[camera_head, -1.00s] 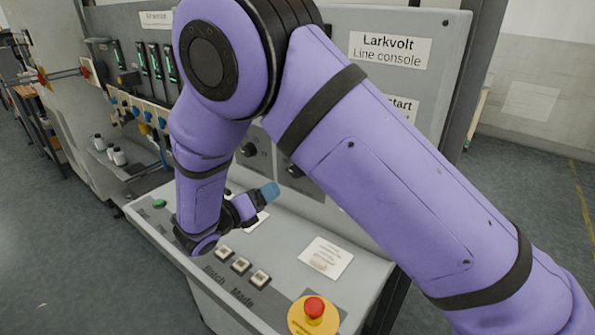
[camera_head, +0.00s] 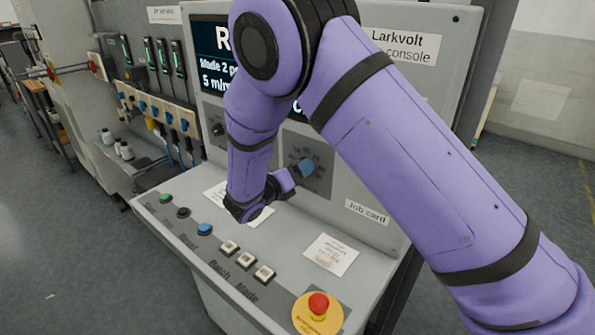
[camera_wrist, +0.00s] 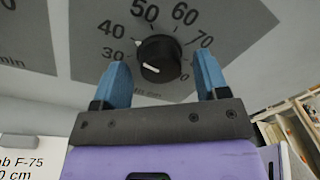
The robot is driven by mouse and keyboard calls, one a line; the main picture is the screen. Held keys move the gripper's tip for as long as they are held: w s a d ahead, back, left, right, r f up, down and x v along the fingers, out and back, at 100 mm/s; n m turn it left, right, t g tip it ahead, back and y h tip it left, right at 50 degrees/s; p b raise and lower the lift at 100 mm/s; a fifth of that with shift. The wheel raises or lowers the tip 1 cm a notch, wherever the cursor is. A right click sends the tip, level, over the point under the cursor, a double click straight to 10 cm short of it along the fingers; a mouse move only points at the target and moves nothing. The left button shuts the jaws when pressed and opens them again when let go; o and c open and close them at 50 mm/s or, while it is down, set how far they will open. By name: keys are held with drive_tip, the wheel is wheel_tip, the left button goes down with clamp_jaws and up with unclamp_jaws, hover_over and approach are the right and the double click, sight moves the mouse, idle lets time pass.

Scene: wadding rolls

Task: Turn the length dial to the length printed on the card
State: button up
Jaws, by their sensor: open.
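The length dial is a black knob (camera_wrist: 158,58) with a white pointer mark, on a grey plate with printed numbers. The mark is at the knob's lower left, near the 30. My gripper (camera_wrist: 161,82) is open, with blue fingers on either side of the knob's lower part; I cannot tell whether they touch it. A white card (camera_wrist: 25,165) is cut off at lower left of the wrist view; "F-75" and "0 cm" show.
A second dial (camera_head: 217,130) is on the left of the panel, below a dark screen (camera_head: 208,70) partly behind my arm. The desk has round buttons (camera_head: 204,229), square white keys (camera_head: 246,258), a paper card (camera_head: 331,255) and a red emergency button (camera_head: 318,303).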

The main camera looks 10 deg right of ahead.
drive_tip(key=c, duration=0.9)
drive_tip(key=shift+m, duration=0.4)
drive_tip(key=m+y, duration=0.1)
drive_tip(key=m, duration=2)
drive_tip(key=shift+m+t+y, duration=0.3)
drive_tip(key=shift+t+y, duration=0.1)
